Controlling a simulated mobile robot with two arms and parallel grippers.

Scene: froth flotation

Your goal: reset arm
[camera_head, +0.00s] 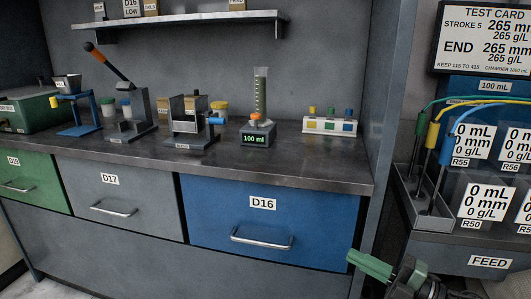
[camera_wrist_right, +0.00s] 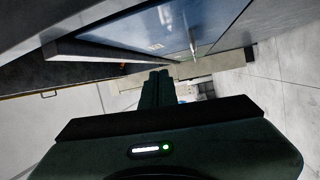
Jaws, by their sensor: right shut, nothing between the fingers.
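My right gripper (camera_head: 352,257) shows low in the head view, to the right of the blue D16 drawer (camera_head: 220,218) and below the bench top's right corner. Its green fingers are shut and empty. In the right wrist view the closed fingers (camera_wrist_right: 157,90) point away from the camera, with a blue panel and its handle beyond and above them. My left gripper is not in view.
The dark bench top (camera_head: 300,165) holds a lever press (camera_head: 120,115), a clamp device (camera_head: 190,115), a scale with a cylinder (camera_head: 258,138) and a bottle rack (camera_head: 330,125). A FEED unit (camera_head: 440,243) with cables stands at right. All visible drawers look closed.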

